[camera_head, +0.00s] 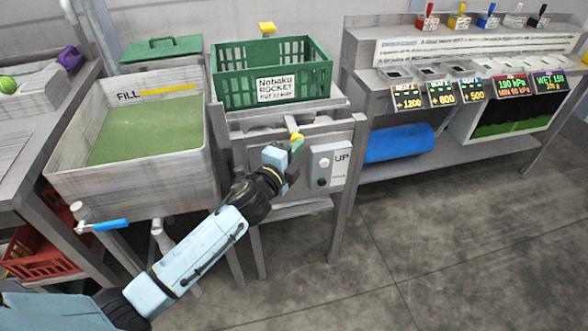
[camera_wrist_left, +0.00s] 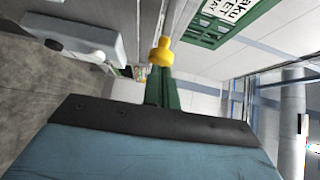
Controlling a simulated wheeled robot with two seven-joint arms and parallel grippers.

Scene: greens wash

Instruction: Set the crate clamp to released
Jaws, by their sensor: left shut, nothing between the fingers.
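The green crate (camera_head: 228,92), labelled "Nobaku ROCKET", sits on a grey stand. It also shows at the top of the wrist view (camera_wrist_left: 200,38). A yellow knob (camera_head: 297,135) is at the front of the stand, below the crate; I take it for the clamp's handle. In the wrist view the yellow knob (camera_wrist_left: 161,50) is right at my left fingertips. My left gripper (camera_head: 296,146), with green fingers, is shut and empty at the knob; I cannot tell whether it touches. Another yellow piece (camera_head: 267,27) stands behind the crate. The clamp's setting is unclear. My right gripper is out of view.
A grey control box (camera_head: 322,165) marked "UP" is close right of my left gripper. A sink (camera_head: 75,178) marked "FILL", with a blue-handled tap (camera_head: 110,225), stands left. A blue roll (camera_head: 400,143) lies on the right bench's shelf. The floor in front is clear.

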